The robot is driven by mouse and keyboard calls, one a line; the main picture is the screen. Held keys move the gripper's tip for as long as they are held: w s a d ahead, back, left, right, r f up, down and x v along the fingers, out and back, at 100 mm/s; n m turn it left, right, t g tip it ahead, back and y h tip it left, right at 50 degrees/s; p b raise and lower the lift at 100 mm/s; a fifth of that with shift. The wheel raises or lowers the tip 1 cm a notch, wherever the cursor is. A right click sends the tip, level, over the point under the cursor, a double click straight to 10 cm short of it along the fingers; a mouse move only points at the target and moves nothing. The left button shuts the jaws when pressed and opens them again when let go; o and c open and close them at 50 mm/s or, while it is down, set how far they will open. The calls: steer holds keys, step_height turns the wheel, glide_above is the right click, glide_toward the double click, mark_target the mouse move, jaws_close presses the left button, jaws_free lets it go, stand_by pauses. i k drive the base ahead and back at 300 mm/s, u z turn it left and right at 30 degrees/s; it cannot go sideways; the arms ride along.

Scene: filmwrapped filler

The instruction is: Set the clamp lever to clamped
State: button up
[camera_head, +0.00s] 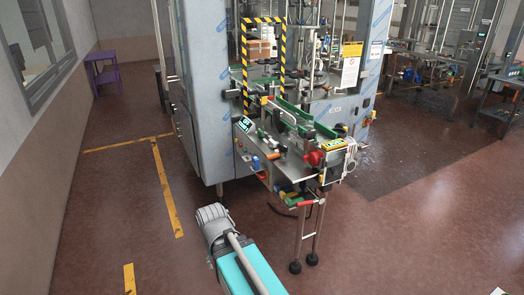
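The machine's front bench (283,163) stands at the middle of the head view and carries several small handles and controls. A red-ended lever or handle (305,203) sticks out low at its front edge. A red round knob (313,158) sits higher on the right. A dark handle with a green part (263,136) lies on the left of the bench top. Which of these is the clamp lever, and how it is set, I cannot tell at this size. My own teal and grey body part shows at the bottom, apart from the bench. I cannot make out any gripper fingers.
The tall grey machine cabinet (205,95) stands behind and left of the bench. A yellow-black striped frame (246,65) rises at its opening. Thin bench legs (309,240) reach the floor. A purple side table (103,72) stands far left. The red-brown floor is open at left and lower right.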

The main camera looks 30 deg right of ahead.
mark_target(277, 155)
steer(key=z, duration=0.05)
steer(key=i, duration=0.75)
steer(key=z, duration=0.55)
steer(key=i, duration=0.45)
steer(key=z, duration=0.5)
